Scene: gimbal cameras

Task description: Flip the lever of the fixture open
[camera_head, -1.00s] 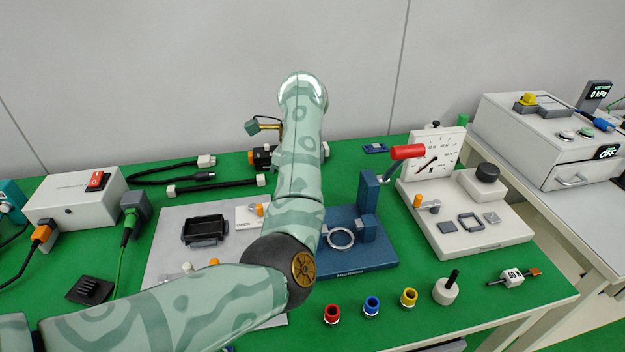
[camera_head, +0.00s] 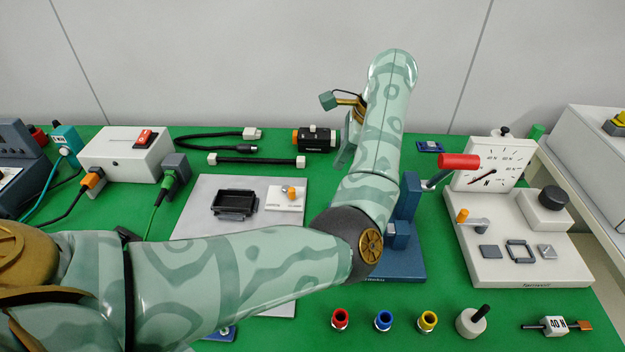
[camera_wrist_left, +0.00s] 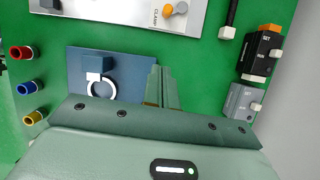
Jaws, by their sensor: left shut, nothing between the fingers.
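The blue fixture (camera_head: 408,262) stands mid-table, with an upright post and a lever with a red handle (camera_head: 459,161). The handle sticks out up and right of the post. My left forearm hides the fixture's left part in the head view. In the left wrist view the fixture's blue base (camera_wrist_left: 135,72) shows with a pale ring (camera_wrist_left: 101,87) and a block; the red handle is not seen there. My left gripper (camera_wrist_left: 163,85) is shut and empty, over the base's edge in that view. My right gripper is not in view.
A white gauge fixture (camera_head: 548,268) stands close on the right. A grey plate (camera_head: 205,190) with a black tray lies left. Red, blue and yellow sockets (camera_head: 384,321) stand in front. A small black device (camera_head: 315,140) is behind, near the wall.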

